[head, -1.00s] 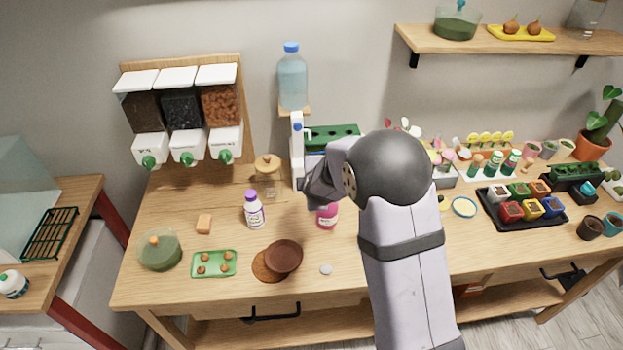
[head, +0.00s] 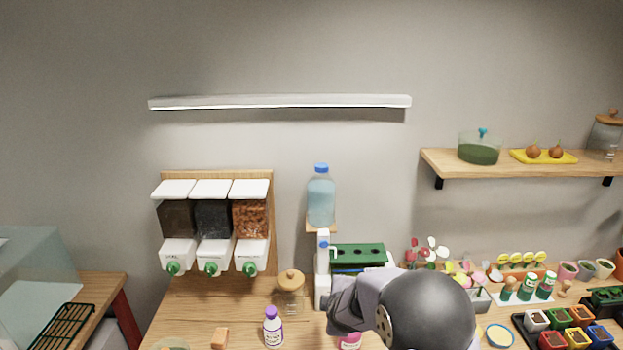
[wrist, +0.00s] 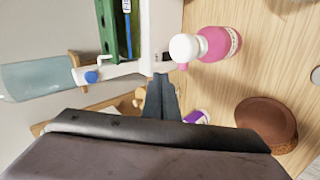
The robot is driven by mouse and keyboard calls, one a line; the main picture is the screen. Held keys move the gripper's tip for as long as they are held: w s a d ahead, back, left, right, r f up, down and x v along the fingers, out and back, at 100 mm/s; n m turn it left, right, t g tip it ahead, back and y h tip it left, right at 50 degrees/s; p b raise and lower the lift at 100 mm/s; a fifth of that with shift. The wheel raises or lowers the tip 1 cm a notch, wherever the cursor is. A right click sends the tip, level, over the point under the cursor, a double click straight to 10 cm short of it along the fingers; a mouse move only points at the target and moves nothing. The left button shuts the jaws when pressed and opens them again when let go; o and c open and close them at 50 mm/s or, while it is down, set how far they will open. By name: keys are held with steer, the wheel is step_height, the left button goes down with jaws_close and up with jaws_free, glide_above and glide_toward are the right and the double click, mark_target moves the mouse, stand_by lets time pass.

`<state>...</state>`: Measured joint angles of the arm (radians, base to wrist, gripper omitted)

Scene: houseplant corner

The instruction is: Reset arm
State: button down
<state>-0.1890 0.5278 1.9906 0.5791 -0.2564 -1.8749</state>
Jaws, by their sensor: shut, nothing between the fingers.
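My gripper (wrist: 161,80) shows at the middle of the wrist view, its narrow dark fingers together and empty. It points toward the base of a white stand and a pink bottle (wrist: 218,44) with a white cap, which lies to the right of the fingertips, apart from them. In the head view my arm's dark round joint covers the bottom centre, and the fingers cannot be made out there. The pink bottle (head: 349,342) shows only in part beside my arm. The green planter box (head: 358,256) stands behind my arm.
Three wall dispensers (head: 213,228) hang at left. A blue water bottle (head: 321,200) stands on a small ledge. A glass jar (head: 291,296), a purple-capped bottle (head: 273,327) and coloured pots (head: 566,330) are on the bench.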

steer(key=s+f+m+g, duration=0.2)
steer(key=s+f+m, duration=0.1)
steer(key=s, duration=0.3)
steer(key=s+a+f+m+g+y, duration=0.1)
steer(key=s+f+m+g, duration=0.2)
steer(key=s, duration=0.4)
steer(key=s+a+f+m+g, duration=0.1)
steer(key=s+f+m+g, duration=0.2)
steer(key=s+m, duration=0.3)
steer(key=shift+s+a+f+m, duration=0.2)
steer(key=shift+s+f+m, duration=0.2)
steer(key=shift+s+f, duration=0.25)
steer(key=s+d+r+m+g, duration=0.1)
steer(key=s+d+r+g, duration=0.1)
steer(key=s, duration=0.5)
steer(key=s+d+r+m+g, duration=0.1)
steer(key=s+d+m+g, duration=0.15)
steer(key=s, duration=0.45)
steer(key=d+r+t+h, duration=0.1)
steer(key=d+r+t, duration=0.2)
steer(key=d+r, duration=0.2)
steer(key=shift+s+d+r, duration=0.15)
steer(key=shift+r, duration=0.7)
